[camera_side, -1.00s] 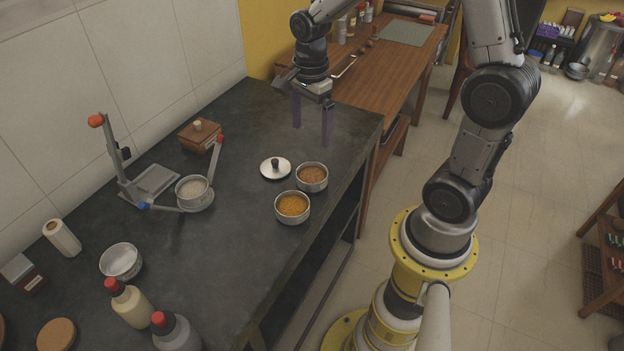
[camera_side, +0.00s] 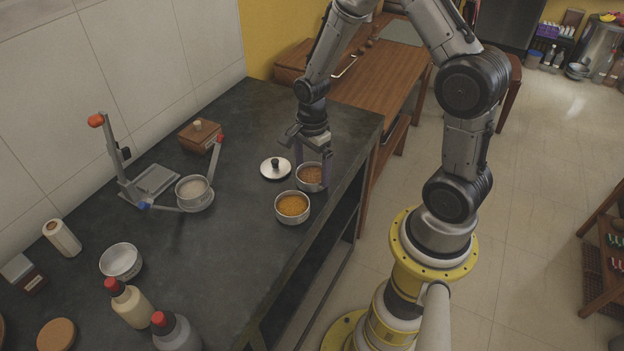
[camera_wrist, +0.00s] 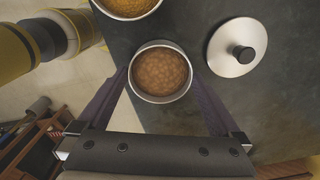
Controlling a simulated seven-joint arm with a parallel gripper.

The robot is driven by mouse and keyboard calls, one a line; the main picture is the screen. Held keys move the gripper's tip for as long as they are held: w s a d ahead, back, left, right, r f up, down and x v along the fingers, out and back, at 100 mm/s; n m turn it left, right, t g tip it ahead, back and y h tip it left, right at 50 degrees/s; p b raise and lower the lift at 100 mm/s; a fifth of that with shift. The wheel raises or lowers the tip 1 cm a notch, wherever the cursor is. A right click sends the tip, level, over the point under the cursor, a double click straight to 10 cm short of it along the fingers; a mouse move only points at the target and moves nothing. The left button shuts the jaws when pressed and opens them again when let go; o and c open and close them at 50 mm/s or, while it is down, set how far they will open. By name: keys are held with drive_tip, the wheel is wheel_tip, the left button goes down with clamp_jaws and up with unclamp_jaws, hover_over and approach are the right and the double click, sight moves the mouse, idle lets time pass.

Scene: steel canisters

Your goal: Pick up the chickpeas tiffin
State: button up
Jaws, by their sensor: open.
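A round steel tiffin with brown, grainy contents that look like chickpeas (camera_side: 309,176) stands on the dark counter near its right edge. It also shows in the wrist view (camera_wrist: 161,74). My gripper (camera_side: 313,174) points down over this tiffin, with its purple fingers open. In the wrist view the fingers (camera_wrist: 158,78) lie on either side of the tiffin, and no firm grip shows. Whether either finger touches the wall is unclear. A similar steel tiffin with orange-yellow contents (camera_side: 292,206) stands just in front of it and to the left.
A steel lid with a black knob (camera_side: 275,168) lies close to the left. A stand with a steel bowl (camera_side: 193,191), a wooden box (camera_side: 199,136), an empty bowl (camera_side: 121,262) and red-capped bottles (camera_side: 131,305) are farther left. The counter's middle is clear.

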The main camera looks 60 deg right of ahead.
drive_tip(key=shift+f, duration=0.5)
drive_tip(key=c, duration=1.1)
drive_tip(key=shift+r, duration=0.1)
